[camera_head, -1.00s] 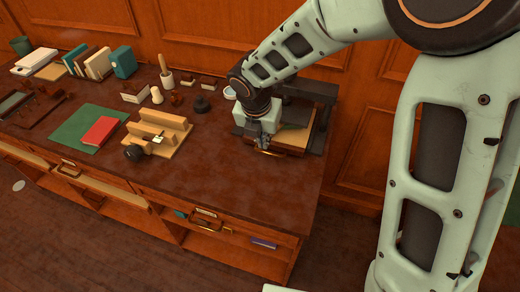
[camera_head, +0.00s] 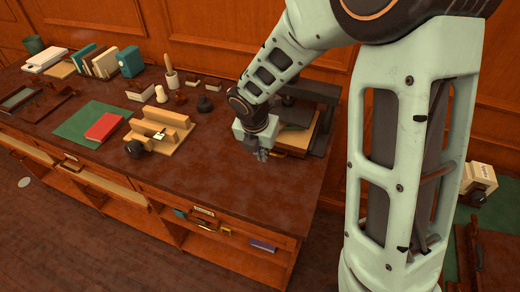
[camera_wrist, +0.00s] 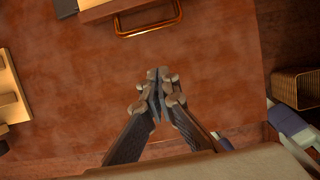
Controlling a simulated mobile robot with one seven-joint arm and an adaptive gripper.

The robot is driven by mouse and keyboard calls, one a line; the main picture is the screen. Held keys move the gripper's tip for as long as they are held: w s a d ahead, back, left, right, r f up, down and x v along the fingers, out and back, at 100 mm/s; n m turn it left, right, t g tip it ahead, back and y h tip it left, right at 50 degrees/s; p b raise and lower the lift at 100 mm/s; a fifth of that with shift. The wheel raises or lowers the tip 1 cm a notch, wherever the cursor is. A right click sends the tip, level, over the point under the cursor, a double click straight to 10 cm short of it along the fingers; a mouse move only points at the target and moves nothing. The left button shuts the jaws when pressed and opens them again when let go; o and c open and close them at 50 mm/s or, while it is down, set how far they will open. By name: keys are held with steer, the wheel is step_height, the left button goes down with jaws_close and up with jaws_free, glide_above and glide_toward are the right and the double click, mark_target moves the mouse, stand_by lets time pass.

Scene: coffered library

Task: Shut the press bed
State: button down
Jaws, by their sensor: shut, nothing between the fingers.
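The black press (camera_head: 325,95) stands at the right end of the desk, partly hidden by my arm in the head view. Its wooden bed (camera_head: 297,140) shows low in the frame, facing the desk's front; how far it stands out is hard to tell. In the wrist view the bed's front edge (camera_wrist: 100,11) and its brass loop handle (camera_wrist: 150,30) are at the top. My gripper (camera_head: 263,156) is shut and empty over the desk top, in front of the bed. In the wrist view my fingertips (camera_wrist: 160,75) are apart from the handle, with bare desk between.
A wooden frame with a dark knob (camera_head: 160,132) stands left of my gripper. A red book (camera_head: 103,127) lies on a green mat (camera_head: 75,125). Stamps and small tools stand behind. The desk top (camera_head: 235,180) near its front right is clear. Open shelves are below.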

steer(key=x, duration=0.4)
steer(key=shift+f+b, duration=0.15)
steer(key=shift+b, duration=0.15)
steer(key=w, duration=0.2)
steer(key=w+d+p, duration=0.1)
steer(key=shift+f, duration=0.4)
steer(key=shift+w+d+f, duration=0.15)
steer(key=shift+w+d, duration=0.1)
steer(key=shift+w, duration=0.15)
steer(key=shift+w+d+p, duration=0.2)
steer(key=shift+w+p, duration=0.25)
steer(key=shift+w, duration=0.1)
steer(key=shift+w+d+p, duration=0.25)
steer(key=shift+w+p, duration=0.2)
steer(key=shift+w, duration=0.3)
